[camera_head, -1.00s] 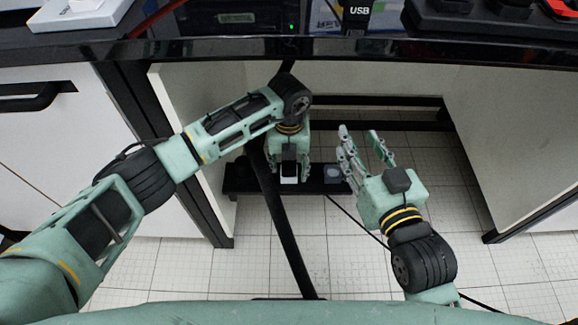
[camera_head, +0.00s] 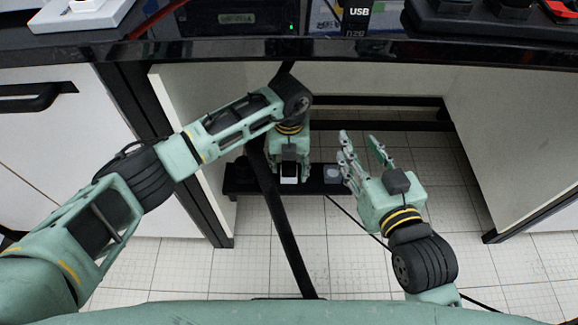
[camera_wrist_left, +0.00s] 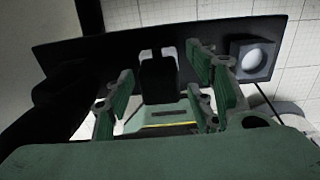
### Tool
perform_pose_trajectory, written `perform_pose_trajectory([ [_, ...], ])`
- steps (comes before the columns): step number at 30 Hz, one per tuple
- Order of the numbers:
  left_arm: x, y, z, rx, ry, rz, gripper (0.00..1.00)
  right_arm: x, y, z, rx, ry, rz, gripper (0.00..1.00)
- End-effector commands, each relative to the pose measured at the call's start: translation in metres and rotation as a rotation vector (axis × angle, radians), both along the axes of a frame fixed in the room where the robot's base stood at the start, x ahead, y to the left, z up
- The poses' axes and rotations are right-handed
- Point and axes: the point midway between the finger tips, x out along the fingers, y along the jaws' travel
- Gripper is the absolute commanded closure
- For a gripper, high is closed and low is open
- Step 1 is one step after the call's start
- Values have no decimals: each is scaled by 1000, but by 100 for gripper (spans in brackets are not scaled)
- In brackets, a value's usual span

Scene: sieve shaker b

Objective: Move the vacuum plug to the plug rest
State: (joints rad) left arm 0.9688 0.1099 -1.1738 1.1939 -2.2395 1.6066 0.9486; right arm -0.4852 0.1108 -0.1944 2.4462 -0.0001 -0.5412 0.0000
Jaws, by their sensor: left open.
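My left gripper (camera_wrist_left: 160,97) is low under the bench. It is open, its ridged fingers on either side of a dark upright block (camera_wrist_left: 157,75), which looks like the vacuum plug; a gap shows on both sides. The block stands at a black strip (camera_wrist_left: 105,50), with pale patches beside it. In the head view the gripper hides most of this spot. A grey square block with a pale round face (camera_wrist_left: 255,58) sits on the strip to the right, also in the head view (camera_head: 333,173); whether it is the plug rest I cannot tell. My right gripper (camera_head: 360,140) is open and empty.
The black bench edge (camera_head: 330,49) runs above my arms. White cabinet fronts (camera_head: 60,150) stand left and a pale panel (camera_head: 525,140) right. A dark cable (camera_head: 358,220) runs from the strip across the tiled floor, which is otherwise mostly clear.

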Motion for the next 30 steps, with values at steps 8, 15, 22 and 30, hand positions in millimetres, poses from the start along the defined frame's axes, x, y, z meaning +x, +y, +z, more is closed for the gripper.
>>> perform_pose_trajectory([
  [8,0,0,0,0,0,0,50,0,0,1,0,-2,0,60],
  [15,0,0,0,1,-1,0,50,-1,0,-3,-5,21,0,60],
  [22,0,0,0,0,0,0,50,-2,-1,-7,-9,39,-1,60],
  [30,0,0,0,0,0,0,65,-2,-1,-7,-9,38,-2,60],
])
